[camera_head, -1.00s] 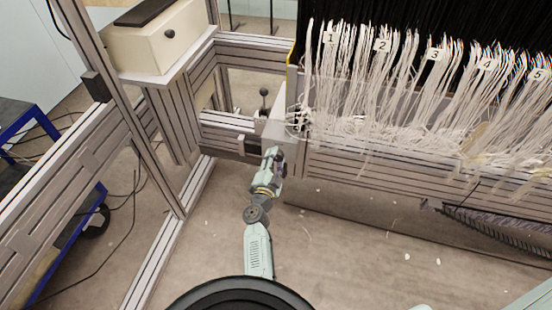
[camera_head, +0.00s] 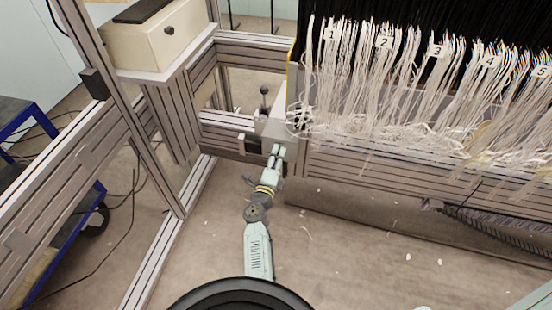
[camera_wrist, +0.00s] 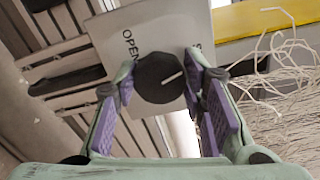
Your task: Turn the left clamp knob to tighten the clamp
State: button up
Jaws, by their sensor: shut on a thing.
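The left clamp knob (camera_wrist: 160,77) is a round black knob with a white line mark, in the wrist view. It sits on a pale plate (camera_wrist: 150,30) lettered "OPEN"; a second word on the right is mostly hidden by a finger. My gripper (camera_wrist: 164,95) has its two purple-padded fingers on either side of the knob and is shut on it. The white mark points up to the right. In the head view, my gripper (camera_head: 277,150) is at the left end of the loom beam, and the knob cannot be made out there.
White warp threads (camera_head: 345,100) in numbered bundles hang to the right, with loose ends close to my gripper in the wrist view (camera_wrist: 280,75). A black ball-topped lever (camera_head: 264,92) stands just behind. An aluminium frame (camera_head: 150,150) stands at the left. Open floor (camera_head: 340,240) lies in front.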

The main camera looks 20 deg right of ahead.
jog(key=shift+m, duration=1.1)
jog(key=o, duration=1.2)
jog(key=shift+c, duration=0.2)
jog(key=v, duration=0.7)
jog(key=shift+s+a, duration=0.15)
jog(key=shift+s, duration=0.1)
